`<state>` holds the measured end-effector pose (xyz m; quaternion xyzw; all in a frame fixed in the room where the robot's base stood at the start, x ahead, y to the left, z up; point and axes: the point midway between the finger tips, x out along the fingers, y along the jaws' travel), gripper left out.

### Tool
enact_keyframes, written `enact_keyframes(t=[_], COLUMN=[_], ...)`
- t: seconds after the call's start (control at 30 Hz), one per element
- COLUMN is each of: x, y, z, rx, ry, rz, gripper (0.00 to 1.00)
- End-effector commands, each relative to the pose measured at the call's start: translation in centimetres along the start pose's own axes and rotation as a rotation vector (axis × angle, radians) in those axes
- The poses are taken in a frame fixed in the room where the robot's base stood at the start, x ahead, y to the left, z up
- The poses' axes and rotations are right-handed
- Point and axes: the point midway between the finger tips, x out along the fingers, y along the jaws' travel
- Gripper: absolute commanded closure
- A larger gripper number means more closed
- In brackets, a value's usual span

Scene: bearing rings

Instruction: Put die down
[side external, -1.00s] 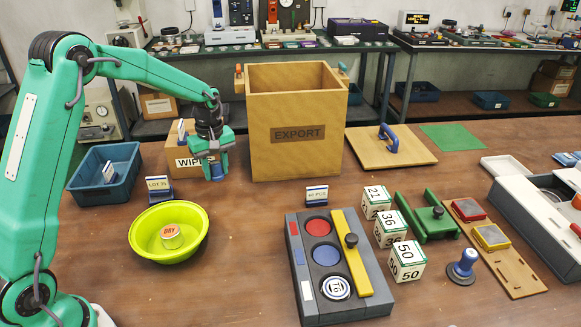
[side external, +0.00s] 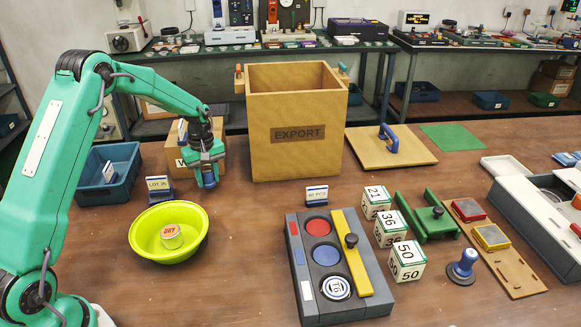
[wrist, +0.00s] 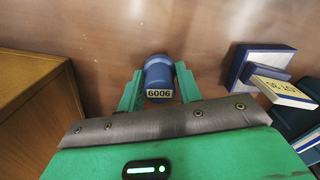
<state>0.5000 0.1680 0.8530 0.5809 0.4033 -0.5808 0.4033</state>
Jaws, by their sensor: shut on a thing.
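My gripper (side external: 206,166) is shut on a blue cylindrical die (side external: 209,179) and holds it low beside the box marked "WIPES". In the wrist view, my gripper (wrist: 158,82) has its two green fingers on either side of the die (wrist: 157,72), which carries a label reading "6006". The die points downward from the fingers. I cannot tell whether its lower end touches the brown bench (side external: 255,230) or hangs just above it.
A lime bowl (side external: 142,243) with a small tin and a "LOT" card stand (side external: 160,190) are close by on the left. The Export box (side external: 297,150) stands to the right. A grey tray (side external: 307,282) is at front centre. Bare bench lies between bowl and tray.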

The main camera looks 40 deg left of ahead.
Motion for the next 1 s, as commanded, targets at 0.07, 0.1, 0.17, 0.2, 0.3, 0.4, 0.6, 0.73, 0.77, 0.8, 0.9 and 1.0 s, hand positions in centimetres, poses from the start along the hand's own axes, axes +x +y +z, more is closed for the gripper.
enact_keyframes(t=[0.07, 0.1, 0.17, 0.2, 0.3, 0.4, 0.6, 0.73, 0.77, 0.8, 0.9, 1.0], x=[0.8, 1.0, 1.1, 1.1, 1.1, 1.1, 1.5, 1.6, 1.6, 1.6, 1.6, 1.5], y=[0.0, 0.0, 0.0, 0.0, 0.0, 0.0, 0.0, 0.0, 0.0, 0.0, 0.0, 0.0], z=[0.0, 0.0, 0.0, 0.0, 0.0, 0.0, 0.0, 0.0, 0.0, 0.0, 0.0, 0.0], rx=[0.000, 0.000, 0.000, 0.000, 0.000, 0.000, 0.000, 0.000, 0.000, 0.000, 0.000, 0.000], ry=[-0.001, 0.000, 0.000, 0.001, 0.001, 0.000, 0.000, 0.000, 0.000, 0.000, 0.000, 0.000], rz=[-0.001, 0.000, 0.000, 0.001, 0.001, 0.001, 0.000, 0.000, 0.000, 0.000, 0.000, 0.000], gripper=[0.95, 0.95, 0.95, 0.95, 0.95, 0.95, 0.95, 0.48, 0.44, 0.44, 0.44, 0.44])
